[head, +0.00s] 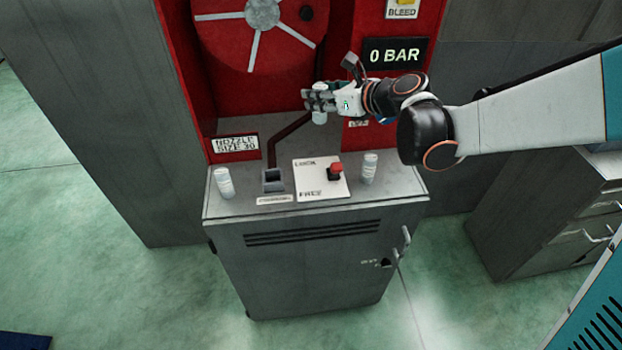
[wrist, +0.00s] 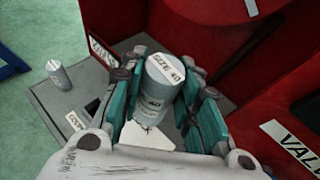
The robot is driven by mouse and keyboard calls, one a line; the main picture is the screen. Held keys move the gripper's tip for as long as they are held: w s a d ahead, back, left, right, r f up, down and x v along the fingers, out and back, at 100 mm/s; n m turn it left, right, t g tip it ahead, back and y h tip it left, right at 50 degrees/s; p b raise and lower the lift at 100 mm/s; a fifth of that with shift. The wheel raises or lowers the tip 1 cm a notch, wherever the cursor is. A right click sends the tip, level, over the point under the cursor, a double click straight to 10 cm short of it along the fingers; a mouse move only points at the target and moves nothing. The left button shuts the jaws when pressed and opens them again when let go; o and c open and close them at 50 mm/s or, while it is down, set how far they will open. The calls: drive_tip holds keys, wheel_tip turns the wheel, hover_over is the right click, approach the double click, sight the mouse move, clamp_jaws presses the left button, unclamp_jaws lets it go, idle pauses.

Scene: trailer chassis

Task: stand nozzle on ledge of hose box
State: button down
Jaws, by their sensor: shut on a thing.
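My gripper (head: 313,99) is shut on a grey-white cylindrical nozzle (head: 319,117), held above the back of the hose box ledge (head: 401,186). In the wrist view the held nozzle (wrist: 158,100) sits between the teal finger pads, its top label reading SIZE 40. A second nozzle (head: 224,183) stands upright at the ledge's left end; a third (head: 369,168) stands to the right of the lever panel. A sign (head: 235,144) reads NOZZLE SIZE 30. One standing nozzle (wrist: 59,75) also shows in the wrist view. The held nozzle's lower end is partly hidden there.
On the ledge are a dark square socket (head: 273,181) with a dark pipe behind it and a white LOCK/FREE panel (head: 312,189) with a red knob. The red hose reel (head: 262,45) and 0 BAR display (head: 395,53) are behind. Free ledge space is narrow.

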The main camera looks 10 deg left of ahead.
drive_tip(key=w+d+m+t+h+b, duration=0.1)
drive_tip(key=w+d+m+b, duration=0.1)
drive_tip(key=d, duration=1.1)
drive_tip(key=m+t+h+b, duration=0.1)
drive_tip(key=t+b, duration=0.1)
hover_over(398, 177)
wheel_tip(398, 177, down, 20)
drive_tip(key=b, duration=0.7)
drive_tip(key=shift+b, duration=0.35)
drive_tip(key=shift+f+g+h, duration=0.1)
drive_tip(key=shift+g+h, duration=0.2)
drive_tip(key=c, duration=1.5)
unclamp_jaws()
drive_tip(key=o, duration=0.3)
